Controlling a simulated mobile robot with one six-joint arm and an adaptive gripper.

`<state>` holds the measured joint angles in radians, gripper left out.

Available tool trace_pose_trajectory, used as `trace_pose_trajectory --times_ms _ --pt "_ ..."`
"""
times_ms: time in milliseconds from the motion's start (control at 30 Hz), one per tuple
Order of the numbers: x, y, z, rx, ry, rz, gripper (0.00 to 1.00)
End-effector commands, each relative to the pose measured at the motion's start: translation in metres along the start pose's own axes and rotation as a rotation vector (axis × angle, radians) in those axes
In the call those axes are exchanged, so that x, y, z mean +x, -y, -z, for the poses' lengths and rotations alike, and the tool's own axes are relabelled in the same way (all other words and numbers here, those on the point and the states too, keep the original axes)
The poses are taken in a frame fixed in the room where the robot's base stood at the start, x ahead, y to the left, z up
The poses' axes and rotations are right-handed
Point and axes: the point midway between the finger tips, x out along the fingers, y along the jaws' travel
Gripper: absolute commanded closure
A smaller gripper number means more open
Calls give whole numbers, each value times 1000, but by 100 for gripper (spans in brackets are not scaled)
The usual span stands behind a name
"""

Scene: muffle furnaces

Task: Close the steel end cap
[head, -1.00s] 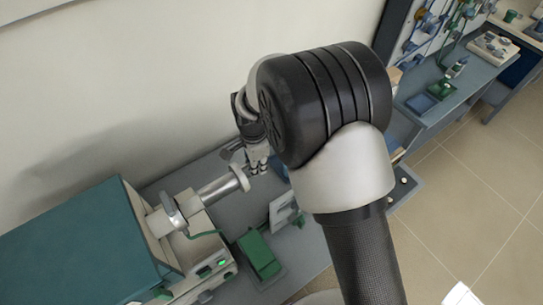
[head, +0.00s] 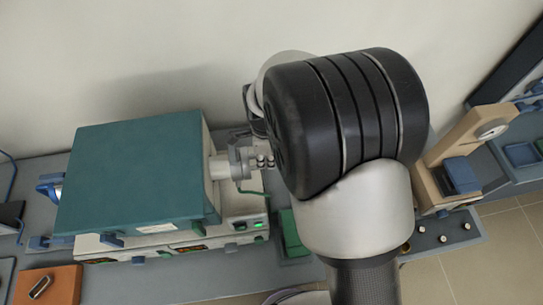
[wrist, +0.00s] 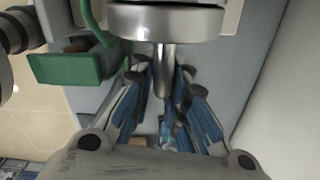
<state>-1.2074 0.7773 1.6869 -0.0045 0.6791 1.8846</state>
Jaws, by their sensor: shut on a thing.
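The steel end cap (wrist: 165,22) is a round metal disc at the top of the wrist view, with a short rod handle (wrist: 164,70) sticking out of it. My gripper (wrist: 164,78) has its fingers closed on either side of this rod. In the head view my gripper (head: 263,162) is at the right end of a pale tube (head: 220,166) that comes out of the teal furnace (head: 140,170). My arm hides part of this spot. I cannot tell whether the cap sits fully against the tube.
The bench carries a green tray (head: 292,235) in front of the tube and a wooden stand (head: 462,150) at the right. The wall is close behind.

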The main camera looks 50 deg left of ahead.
Motion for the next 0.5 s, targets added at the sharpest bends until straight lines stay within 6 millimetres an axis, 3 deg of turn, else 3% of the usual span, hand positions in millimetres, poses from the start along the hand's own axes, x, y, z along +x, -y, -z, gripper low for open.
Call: trace_pose_trajectory --times_ms 167,200,500 --pt "-5 5 -5 6 10 16 100" --pt "-5 5 -5 6 11 16 86" --pt "-5 5 -5 2 10 15 67"
